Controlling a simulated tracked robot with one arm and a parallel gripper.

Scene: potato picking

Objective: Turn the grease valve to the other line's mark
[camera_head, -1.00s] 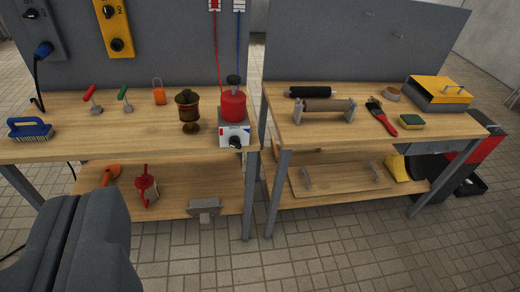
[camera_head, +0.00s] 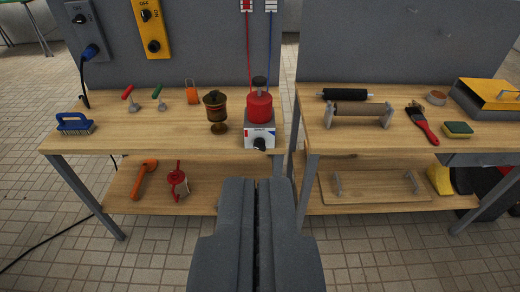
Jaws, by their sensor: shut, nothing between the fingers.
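The grease valve is a red pot (camera_head: 260,105) with a black cap on a white base (camera_head: 260,137), at the front right corner of the left bench. A black knob (camera_head: 260,144) sits on the front of the base, with small red and blue marks above it, too small to read.
A brass cup (camera_head: 217,112) stands just left of the pot. The left bench (camera_head: 130,130) also holds a blue brush (camera_head: 74,123), two small levers and an orange padlock (camera_head: 192,93). The right bench (camera_head: 380,140) stands across a narrow gap. Open tiled floor lies in front.

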